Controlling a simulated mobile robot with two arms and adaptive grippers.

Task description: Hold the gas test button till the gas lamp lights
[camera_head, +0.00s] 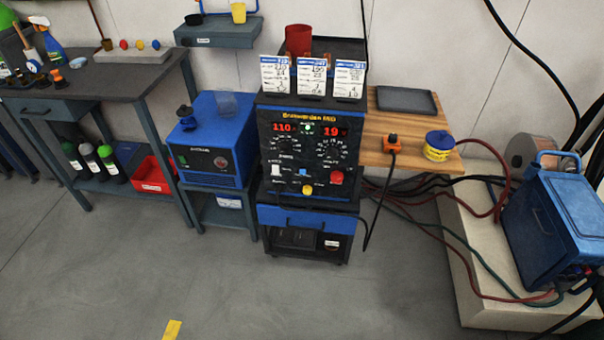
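The black welding machine (268,150) stands in the middle with its front panel facing me. Its red displays read 110 and 19. A small green light (308,129) shows between them, with dark dials below. On the lower panel are a white switch (275,170), a small blue button (303,172), a yellow button (307,189) and a red knob (336,177). Labels are too small to read, so I cannot tell which is the gas test button or which light is the gas lamp. Neither of my grippers is in view.
Three cards (312,80) and a red cup (298,40) are on top of the machine. A blue box unit (212,150) stands left. A wooden shelf (385,155) holds an orange-topped item and a tub (438,146). Cables hang at right. The floor in front is clear.

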